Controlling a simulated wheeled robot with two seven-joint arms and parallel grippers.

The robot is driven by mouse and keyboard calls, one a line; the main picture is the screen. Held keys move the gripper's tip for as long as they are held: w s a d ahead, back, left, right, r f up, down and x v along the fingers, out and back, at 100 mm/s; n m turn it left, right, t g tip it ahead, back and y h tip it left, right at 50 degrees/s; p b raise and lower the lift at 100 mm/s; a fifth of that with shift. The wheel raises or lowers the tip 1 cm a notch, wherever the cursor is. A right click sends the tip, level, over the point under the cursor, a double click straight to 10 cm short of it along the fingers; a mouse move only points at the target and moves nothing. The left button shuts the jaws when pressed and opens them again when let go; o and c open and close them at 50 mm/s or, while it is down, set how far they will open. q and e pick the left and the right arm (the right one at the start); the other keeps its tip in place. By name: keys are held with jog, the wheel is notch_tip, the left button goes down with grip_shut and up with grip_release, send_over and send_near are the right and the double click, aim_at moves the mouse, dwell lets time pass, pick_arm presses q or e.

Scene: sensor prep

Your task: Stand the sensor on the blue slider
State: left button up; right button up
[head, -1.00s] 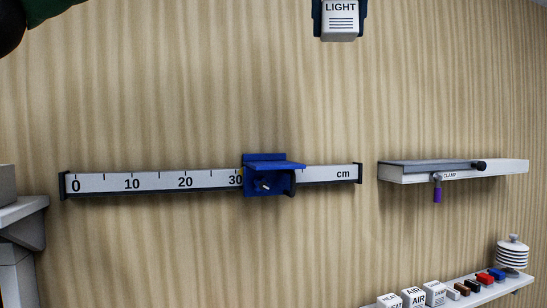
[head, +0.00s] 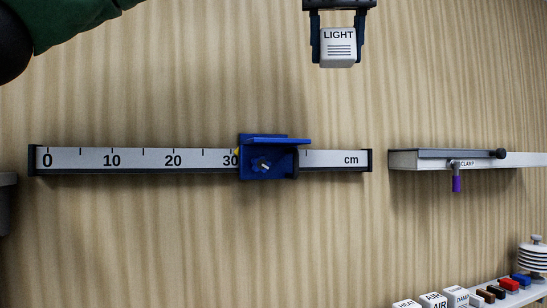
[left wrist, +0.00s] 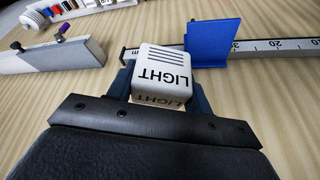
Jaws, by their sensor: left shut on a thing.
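The sensor is a white cube labelled LIGHT (head: 338,46). My left gripper (head: 338,30) is shut on it and holds it in the air, above and a little right of the blue slider (head: 272,142) in the head view. The slider has a flat shelf on top and a knob on its front, and sits on the wall ruler (head: 110,160) just past the 30 mark. The shelf is bare. In the left wrist view the sensor (left wrist: 163,68) sits between the fingers, with the slider (left wrist: 212,42) beyond it. My right gripper is not in view.
A clamp shelf (head: 425,161) with a purple handle (head: 456,184) is on the wall to the right. A lower-right ledge holds several labelled white cubes (head: 433,300), coloured blocks (head: 508,284) and a white ribbed shield (head: 532,256). The wall around the slider is clear.

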pick_arm(q)
jog(key=shift+f, duration=0.25)
jog(key=shift+w+a+f, duration=0.1)
jog(key=shift+w+a, duration=0.1)
jog(key=shift+a, duration=0.05)
jog(key=w+a+f+p, duration=0.1)
jog(key=a+f, duration=0.1)
jog(key=a, duration=0.1)
jog(key=w+a+f+p, duration=0.1)
jog(key=w+a+f, duration=0.1)
jog(key=a, duration=0.1)
jog(key=w+a+f+p, duration=0.2)
jog(key=a, duration=0.1)
jog(key=shift+a+f, duration=0.2)
jog(key=shift+a, duration=0.05)
jog(key=shift+w+a+f, duration=0.15)
jog(key=shift+a+f, duration=0.05)
jog(key=shift+f, duration=0.25)
jog(key=shift+d+f+p, duration=0.1)
jog(key=shift+f+p, duration=0.95)
jog(key=shift+f, duration=0.7)
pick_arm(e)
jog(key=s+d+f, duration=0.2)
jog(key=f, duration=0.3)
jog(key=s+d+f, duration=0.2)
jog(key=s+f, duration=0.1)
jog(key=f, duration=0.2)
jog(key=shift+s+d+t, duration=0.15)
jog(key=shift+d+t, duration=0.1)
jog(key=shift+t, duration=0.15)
